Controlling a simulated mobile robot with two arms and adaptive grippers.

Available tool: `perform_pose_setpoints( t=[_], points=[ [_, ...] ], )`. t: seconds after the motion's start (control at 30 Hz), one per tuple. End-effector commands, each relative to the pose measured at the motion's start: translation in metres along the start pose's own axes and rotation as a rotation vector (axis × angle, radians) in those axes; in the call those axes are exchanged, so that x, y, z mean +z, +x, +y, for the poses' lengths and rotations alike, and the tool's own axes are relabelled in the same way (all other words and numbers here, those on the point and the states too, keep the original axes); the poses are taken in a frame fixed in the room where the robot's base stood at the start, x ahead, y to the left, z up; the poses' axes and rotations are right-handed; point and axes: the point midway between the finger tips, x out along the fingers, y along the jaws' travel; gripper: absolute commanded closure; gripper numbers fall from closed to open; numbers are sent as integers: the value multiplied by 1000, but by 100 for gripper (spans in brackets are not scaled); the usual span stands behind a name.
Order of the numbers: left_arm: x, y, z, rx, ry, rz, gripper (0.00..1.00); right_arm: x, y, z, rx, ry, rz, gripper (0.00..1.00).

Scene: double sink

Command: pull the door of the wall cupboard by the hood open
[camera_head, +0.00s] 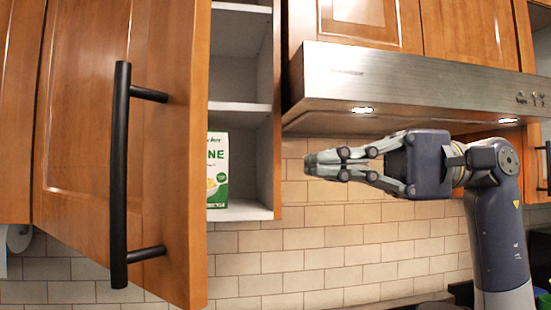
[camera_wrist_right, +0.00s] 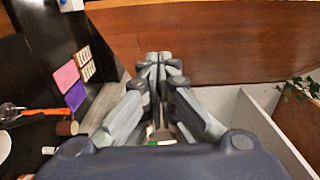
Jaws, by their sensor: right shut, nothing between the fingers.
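The wall cupboard's wooden door (camera_head: 85,140) stands partly open at the left of the head view, swung out toward me. Its long black bar handle (camera_head: 120,175) is upright and untouched. The cupboard's grey shelves (camera_head: 240,107) show through the gap, with a white and green box (camera_head: 217,170) on the lower shelf. My right gripper (camera_head: 312,163) is shut and empty, pointing left, to the right of the opening and below the hood. In the right wrist view its closed fingers (camera_wrist_right: 158,62) point at a wooden panel (camera_wrist_right: 215,40), probably the door. My left gripper is out of view.
The steel hood (camera_head: 400,85) with lit lamps is just above my right gripper. A tiled wall (camera_head: 310,255) is behind it. Another cupboard with a black handle (camera_head: 547,165) is at the far right. The wrist view shows a leafy plant (camera_wrist_right: 300,87) at the right.

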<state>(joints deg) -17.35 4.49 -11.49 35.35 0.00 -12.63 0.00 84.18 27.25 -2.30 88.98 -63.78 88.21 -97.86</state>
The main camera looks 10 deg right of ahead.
Motion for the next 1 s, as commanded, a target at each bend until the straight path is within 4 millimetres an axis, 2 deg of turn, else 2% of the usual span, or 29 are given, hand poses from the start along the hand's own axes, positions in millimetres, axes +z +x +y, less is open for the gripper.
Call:
perform_pose_setpoints(
  t=[0.2,0.43,0.7,1.0],
  points=[
    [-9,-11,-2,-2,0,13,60,2,45,-2,2,-1,-5,100],
    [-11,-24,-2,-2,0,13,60,1,93,-2,2,1,-4,100],
    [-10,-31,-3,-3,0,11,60,25,114,-1,1,0,-1,100],
    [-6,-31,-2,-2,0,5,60,29,117,0,1,3,0,100]
  ],
)
